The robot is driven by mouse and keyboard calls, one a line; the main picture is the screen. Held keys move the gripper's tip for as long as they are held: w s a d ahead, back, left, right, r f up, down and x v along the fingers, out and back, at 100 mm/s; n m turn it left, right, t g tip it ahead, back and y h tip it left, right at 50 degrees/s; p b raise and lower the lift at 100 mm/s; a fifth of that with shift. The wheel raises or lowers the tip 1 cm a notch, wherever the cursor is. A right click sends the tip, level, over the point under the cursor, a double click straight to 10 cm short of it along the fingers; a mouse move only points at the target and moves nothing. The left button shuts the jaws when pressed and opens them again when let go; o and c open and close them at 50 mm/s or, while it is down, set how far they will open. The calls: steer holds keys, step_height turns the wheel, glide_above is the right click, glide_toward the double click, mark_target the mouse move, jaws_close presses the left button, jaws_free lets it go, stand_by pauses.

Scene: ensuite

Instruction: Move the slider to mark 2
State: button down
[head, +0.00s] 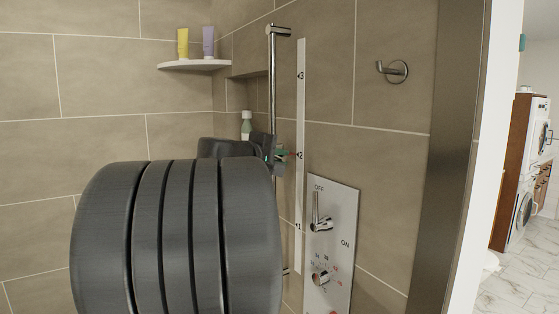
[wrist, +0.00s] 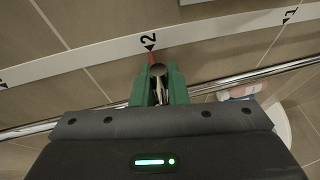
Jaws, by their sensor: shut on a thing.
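The slider (wrist: 158,72) is a small metallic piece on the chrome rail (head: 272,80). My gripper (wrist: 159,88), with green fingertips, is shut on it; the fingers hide most of it. In the head view my gripper (head: 281,155) is at the rail, and the slider is mostly hidden by it. A red pointer (wrist: 152,58) extends from the slider toward the white scale strip (head: 301,115). In the wrist view its tip is close to the black triangle at mark 2 (wrist: 149,40), roughly in line with it. In the head view the pointer also appears level with mark 2 (head: 300,155).
A shower control panel (head: 343,215) with a lever and a knob is right of the strip. A hook (head: 393,70) is on the wall above. A corner shelf (head: 195,65) holds yellow and purple tubes. A bottle (head: 246,122) stands behind my arm.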

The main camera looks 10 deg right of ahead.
steer(key=shift+r, duration=0.1)
steer(key=c, duration=1.4)
jaws_free()
steer(key=shift+c, duration=0.2)
steer(key=b+v, duration=0.2)
steer(key=v, duration=1.1)
steer(key=shift+s+a+b, duration=0.3)
steer(key=shift+b, duration=0.1)
steer(key=shift+r, duration=0.1)
steer(key=p+x, duration=0.2)
steer(key=x, duration=1.1)
steer(key=shift+w+d+f+p, duration=0.2)
steer(key=shift+p, duration=0.15)
steer(key=shift+w+d+f, duration=0.1)
steer(key=shift+f, duration=0.1)
